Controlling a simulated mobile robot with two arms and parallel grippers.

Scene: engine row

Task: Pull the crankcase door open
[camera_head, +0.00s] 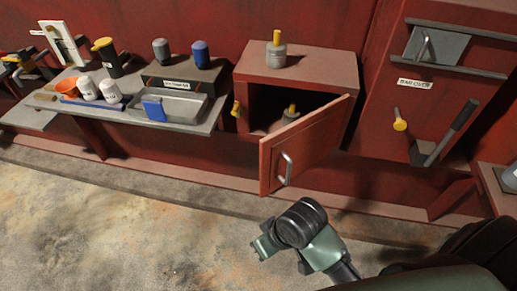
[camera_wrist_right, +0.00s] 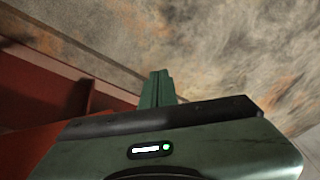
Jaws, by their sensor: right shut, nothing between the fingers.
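The crankcase door (camera_head: 318,140) is a red panel with a pale bar handle (camera_head: 286,169). It stands swung open from the red box (camera_head: 300,72), hinged on the box's right side. The dark inside shows, with a grey yellow-topped part (camera_head: 289,115) in it. My right gripper (camera_head: 262,244) is below the door, apart from the handle, over the floor. Its green fingers, also in the right wrist view (camera_wrist_right: 157,88), are shut together with nothing between them. My left gripper is not in view.
A grey shelf (camera_head: 60,117) at left holds cups, bottles and a tray (camera_head: 168,106). A yellow knob (camera_head: 236,108) sits at the box's left edge. A panel with a yellow-tipped lever (camera_head: 400,124) is at right. The floor (camera_head: 130,235) in front is clear.

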